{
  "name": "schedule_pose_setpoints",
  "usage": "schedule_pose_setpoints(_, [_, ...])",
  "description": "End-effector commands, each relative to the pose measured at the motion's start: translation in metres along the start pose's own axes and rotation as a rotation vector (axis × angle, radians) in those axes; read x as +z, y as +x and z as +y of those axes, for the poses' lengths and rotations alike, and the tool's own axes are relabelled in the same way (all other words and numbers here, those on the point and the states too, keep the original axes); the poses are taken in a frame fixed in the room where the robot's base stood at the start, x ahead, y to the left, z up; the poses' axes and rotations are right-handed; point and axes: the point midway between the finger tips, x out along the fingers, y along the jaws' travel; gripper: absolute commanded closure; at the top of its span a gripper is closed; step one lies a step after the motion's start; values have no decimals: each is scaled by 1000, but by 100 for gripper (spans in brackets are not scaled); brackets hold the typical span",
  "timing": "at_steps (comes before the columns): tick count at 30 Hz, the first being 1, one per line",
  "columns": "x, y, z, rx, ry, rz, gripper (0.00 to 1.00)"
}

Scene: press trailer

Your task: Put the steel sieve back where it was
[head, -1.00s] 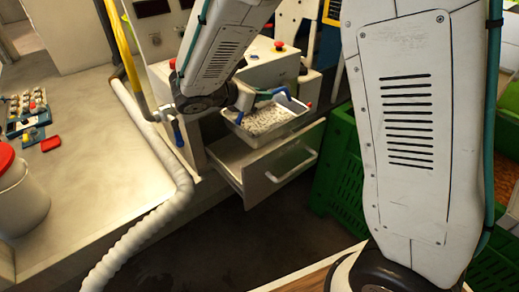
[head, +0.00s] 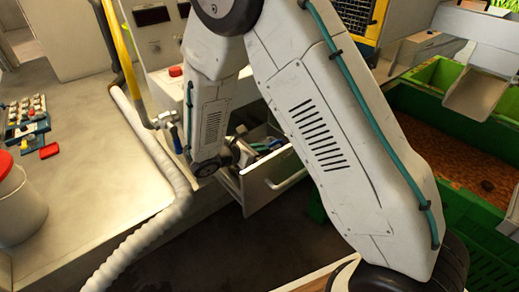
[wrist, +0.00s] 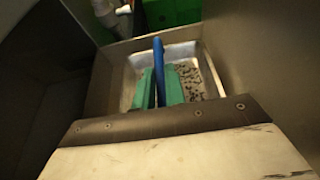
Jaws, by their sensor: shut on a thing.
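The steel sieve (wrist: 205,78) is a shallow, pale metal tray with dark specks across its bottom and a blue handle (wrist: 158,62). In the wrist view my gripper (wrist: 160,90) has its green fingers on both sides of the handle, shut on it. The sieve sits low between the walls of the open drawer (wrist: 108,80). Whether it touches the drawer floor I cannot tell. In the head view my gripper (head: 265,147) is down inside the drawer (head: 277,185), and my arm hides most of the sieve.
A grey worktop (head: 95,180) with a ribbed white hose (head: 155,150) along its edge lies to the left. A white bucket (head: 18,205) stands on it. Green crates (head: 465,215) with brown contents stand to the right. Dark floor lies before the drawer.

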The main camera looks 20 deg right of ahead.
Motion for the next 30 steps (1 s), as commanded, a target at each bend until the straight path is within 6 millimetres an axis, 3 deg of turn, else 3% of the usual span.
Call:
schedule_pose_setpoints(10, [-3,1,0,1,1,-1,100])
schedule_pose_setpoints(11, [-3,1,0,1,2,0,80])
schedule_pose_setpoints(12, [-3,1,0,1,2,0,68])
schedule_pose_setpoints(13, [-2,1,0,1,2,0,66])
schedule_pose_setpoints(23, [0,-1,0,2,2,0,66])
schedule_pose_setpoints(30, [0,-41,2,7,3,0,66])
